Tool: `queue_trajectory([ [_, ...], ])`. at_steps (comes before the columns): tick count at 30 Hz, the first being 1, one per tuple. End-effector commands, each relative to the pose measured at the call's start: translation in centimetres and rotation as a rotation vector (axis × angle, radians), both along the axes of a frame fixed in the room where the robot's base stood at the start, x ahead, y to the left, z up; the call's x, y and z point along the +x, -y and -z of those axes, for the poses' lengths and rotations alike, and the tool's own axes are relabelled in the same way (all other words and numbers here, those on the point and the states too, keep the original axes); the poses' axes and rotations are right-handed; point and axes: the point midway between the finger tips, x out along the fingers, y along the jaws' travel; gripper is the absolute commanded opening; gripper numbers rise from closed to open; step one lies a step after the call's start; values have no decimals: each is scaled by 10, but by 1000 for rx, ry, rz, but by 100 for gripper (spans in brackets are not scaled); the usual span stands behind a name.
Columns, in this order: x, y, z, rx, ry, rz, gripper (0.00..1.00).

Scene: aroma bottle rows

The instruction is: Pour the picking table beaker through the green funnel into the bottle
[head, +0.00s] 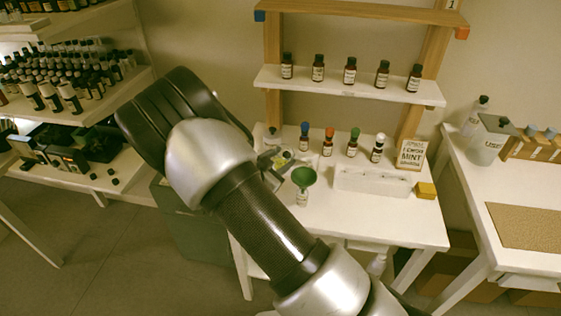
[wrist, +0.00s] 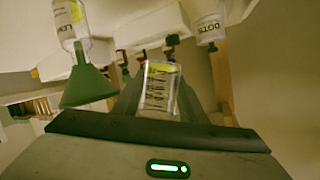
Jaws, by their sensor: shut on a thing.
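The green funnel (head: 303,177) sits in the neck of a small labelled bottle (head: 302,198) on the white table. In the wrist view, which looks upside down, the funnel (wrist: 88,84) and the bottle (wrist: 72,22) are at the left. My gripper (wrist: 158,92) is shut on a clear beaker (wrist: 160,80) with graduation marks and yellow liquid at one end. In the head view my gripper is mostly hidden behind my arm, close to the left of the funnel. The beaker is beside the funnel, apart from it.
Behind the funnel stands a row of bottles with coloured caps, including a green-capped one (head: 353,142). A shelf (head: 345,86) with several bottles is above.

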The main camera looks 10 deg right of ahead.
Motion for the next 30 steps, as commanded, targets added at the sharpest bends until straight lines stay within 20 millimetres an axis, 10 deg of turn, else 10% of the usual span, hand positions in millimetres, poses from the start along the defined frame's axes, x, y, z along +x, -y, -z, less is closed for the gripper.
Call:
queue_trajectory([
  [30,-7,6,-30,73,100,1,15],
])
